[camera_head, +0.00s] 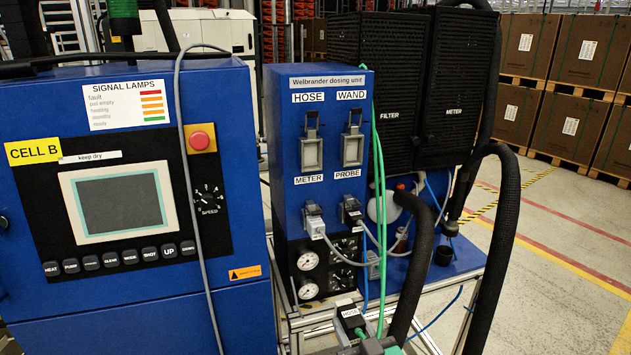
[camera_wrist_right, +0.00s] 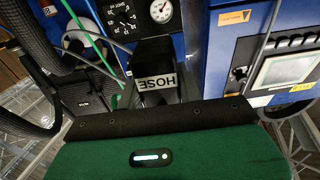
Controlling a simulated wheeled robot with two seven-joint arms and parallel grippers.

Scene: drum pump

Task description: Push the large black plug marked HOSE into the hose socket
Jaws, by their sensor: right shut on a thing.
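The large black plug marked HOSE (camera_head: 351,316) is at the bottom centre of the head view. My right gripper (camera_head: 370,344) is shut on it, low in front of the dosing unit. The hose socket (camera_head: 311,152) is a grey rectangle with a raised metal latch under the HOSE label on the blue dosing unit (camera_head: 284,120). The plug is well below the socket and apart from it. My left gripper is not in view.
The similar WAND socket (camera_head: 352,149) is right of the hose socket. Green hoses (camera_head: 379,190) hang at the unit's right edge. A thick black hose (camera_head: 414,260) rises right of my gripper.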

